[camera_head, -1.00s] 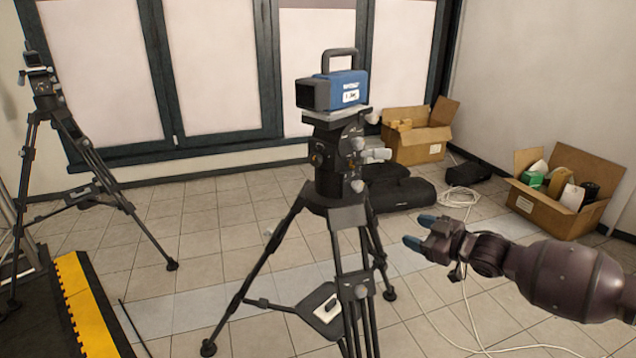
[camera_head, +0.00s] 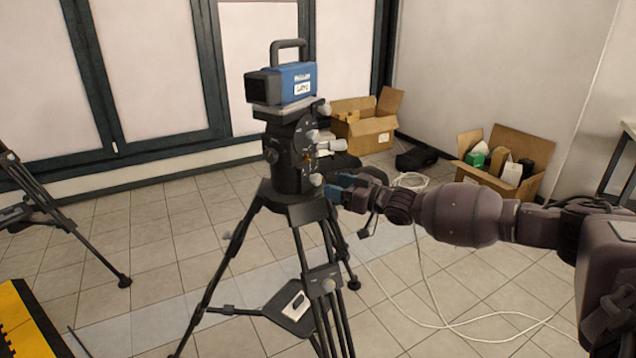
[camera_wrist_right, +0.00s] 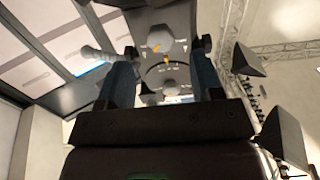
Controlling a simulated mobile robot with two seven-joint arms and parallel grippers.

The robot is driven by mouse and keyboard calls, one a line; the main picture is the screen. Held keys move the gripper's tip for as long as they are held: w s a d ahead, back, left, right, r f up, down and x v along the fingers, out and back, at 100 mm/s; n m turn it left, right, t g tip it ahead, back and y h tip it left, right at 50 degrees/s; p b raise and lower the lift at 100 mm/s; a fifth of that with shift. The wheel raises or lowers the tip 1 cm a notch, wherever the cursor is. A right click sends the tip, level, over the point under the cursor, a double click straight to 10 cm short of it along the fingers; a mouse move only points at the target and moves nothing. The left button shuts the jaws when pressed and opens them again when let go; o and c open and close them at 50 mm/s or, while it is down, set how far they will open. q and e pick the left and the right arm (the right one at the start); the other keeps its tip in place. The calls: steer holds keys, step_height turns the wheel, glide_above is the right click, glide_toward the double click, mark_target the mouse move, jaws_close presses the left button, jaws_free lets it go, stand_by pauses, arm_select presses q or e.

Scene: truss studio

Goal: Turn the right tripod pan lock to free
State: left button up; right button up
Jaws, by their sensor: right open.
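The right tripod (camera_head: 292,205) stands upright with a blue camera (camera_head: 283,83) on its dark head. Grey knobs stick out from the head's right side; the lowest knob (camera_head: 316,180) is just beside my right gripper (camera_head: 335,188). The right gripper is open and empty. In the right wrist view its blue fingers (camera_wrist_right: 162,78) frame the head's dark panel, which has an upper grey knob (camera_wrist_right: 168,42) and a lower grey knob (camera_wrist_right: 168,85), each with a yellow mark. The lower knob appears between the fingers; contact cannot be told. The panel lettering is too small to read. My left gripper is not in view.
A second tripod (camera_head: 62,220) stands at the left, near a yellow-edged platform (camera_head: 30,325). Cardboard boxes (camera_head: 370,135) (camera_head: 530,150) stand near the back wall. White cable (camera_head: 425,290) lies on the tiles to the right of the tripod.

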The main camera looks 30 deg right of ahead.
mark_target(319, 181)
steer(key=shift+b+x, duration=0.5)
steer(key=shift+x, duration=2.5)
steer(key=c, duration=0.9)
